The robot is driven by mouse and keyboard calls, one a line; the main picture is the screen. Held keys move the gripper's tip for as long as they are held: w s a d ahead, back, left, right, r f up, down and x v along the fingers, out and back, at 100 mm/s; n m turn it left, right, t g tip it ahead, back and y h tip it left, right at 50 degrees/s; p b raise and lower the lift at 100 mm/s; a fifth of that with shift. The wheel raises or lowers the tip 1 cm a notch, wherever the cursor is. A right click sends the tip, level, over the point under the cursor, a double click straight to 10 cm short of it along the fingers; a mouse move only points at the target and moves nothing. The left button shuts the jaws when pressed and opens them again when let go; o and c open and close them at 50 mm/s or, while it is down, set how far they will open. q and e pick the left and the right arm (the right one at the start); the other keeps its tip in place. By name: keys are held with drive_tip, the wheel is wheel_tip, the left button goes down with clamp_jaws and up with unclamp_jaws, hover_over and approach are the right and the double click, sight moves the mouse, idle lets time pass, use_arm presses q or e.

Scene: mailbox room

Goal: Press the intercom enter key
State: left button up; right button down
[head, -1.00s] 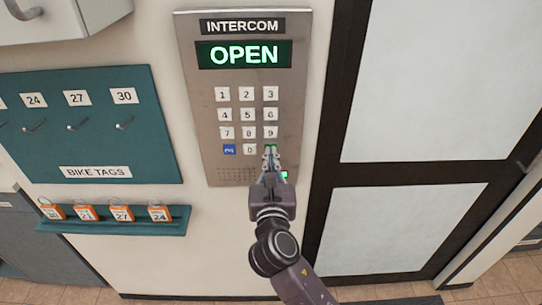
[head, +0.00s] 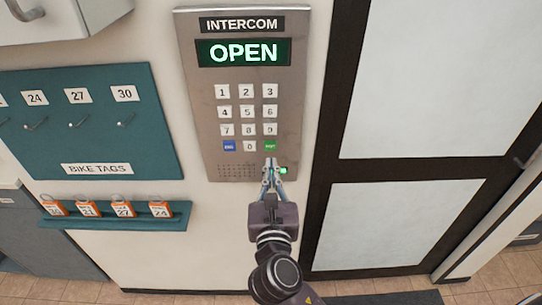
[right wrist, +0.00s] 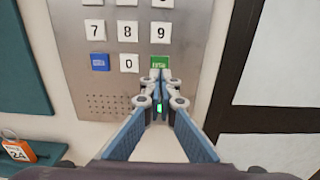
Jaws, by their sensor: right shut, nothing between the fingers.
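The intercom panel (head: 203,120) is a metal plate on the wall, with a screen (head: 243,53) reading OPEN in green letters. The green enter key (head: 270,146) is at the bottom right of the keypad, right of the 0 key. It also shows in the right wrist view (right wrist: 159,62), just above my fingertips. My right gripper (head: 270,163) is shut and empty, its tips just below the green key in the head view. I cannot tell whether the tips touch the panel. My left gripper is not in view.
A teal bike tags board (head: 85,120) with hooks hangs left of the panel. Below it, a teal ledge (head: 110,221) carries several orange tags. A dark-framed door (head: 330,130) with pale panes is at the right. A small green light (head: 284,170) shows beside my fingers.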

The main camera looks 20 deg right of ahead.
drive_tip(key=shift+v, duration=0.95)
drive_tip(key=shift+f, duration=0.1)
wheel_tip(320, 180, down, 25)
drive_tip(key=a+m+g+y+b, duration=0.1)
drive_tip(key=a+m+g+y, duration=0.2)
drive_tip(key=m+g, duration=0.15)
drive_tip(key=s+d+f+m+g+y, duration=0.1)
drive_tip(key=s+f+m+g, duration=0.2)
drive_tip(key=f, duration=0.6)
drive_tip(key=s+d+f+m+g, duration=0.15)
drive_tip(key=s+f, duration=0.25)
drive_tip(key=f, duration=0.5)
drive_tip(key=s+d+f+m+g, duration=0.2)
drive_tip(key=s+f+m, duration=0.5)
drive_tip(key=s, duration=0.5)
drive_tip(key=s+d+f+m+g+b, duration=0.1)
drive_tip(key=s+d+f+m+g, duration=0.2)
drive_tip(key=s+f+m, duration=0.4)
drive_tip(key=s+d+f+m+g+y+b, duration=0.1)
drive_tip(key=s+d+f+m, duration=0.3)
drive_tip(key=s, duration=1.4)
wheel_tip(320, 180, down, 8)
drive_tip(key=m+g, duration=0.1)
drive_tip(key=m, duration=0.2)
